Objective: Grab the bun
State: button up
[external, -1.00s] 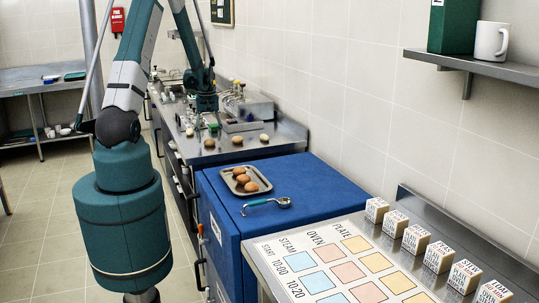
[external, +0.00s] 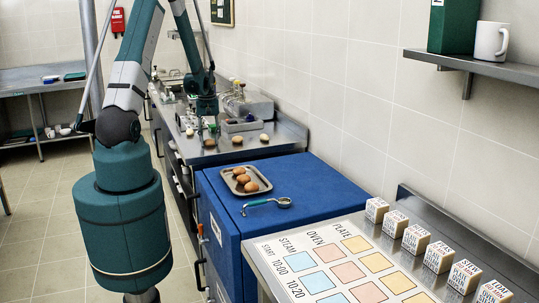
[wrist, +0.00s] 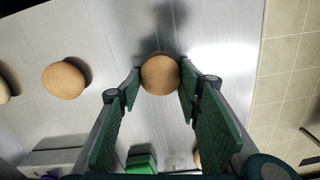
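A round brown bun (wrist: 160,75) lies on the steel counter. It sits between the tips of my gripper's two green fingers (wrist: 160,80) in the wrist view, with small gaps at its sides. The gripper is open, and I cannot tell if either finger touches the bun. In the external view my gripper (external: 208,126) points down over the counter, just behind and above the nearest-left bun (external: 209,143). A second bun (wrist: 64,80) lies to the left in the wrist view, and a third (wrist: 4,90) is cut off at the left edge.
The counter (external: 285,132) ends at a front edge beside the tiled floor (wrist: 292,85). Containers (external: 246,108) stand behind the gripper. A tray (external: 232,183) of brown rolls and a ladle (external: 282,202) rest on the blue cabinet (external: 320,190) nearer the camera.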

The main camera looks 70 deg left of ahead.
jog(key=c, duration=0.3)
jog(key=shift+r, duration=0.15)
jog(key=shift+r, duration=4.9)
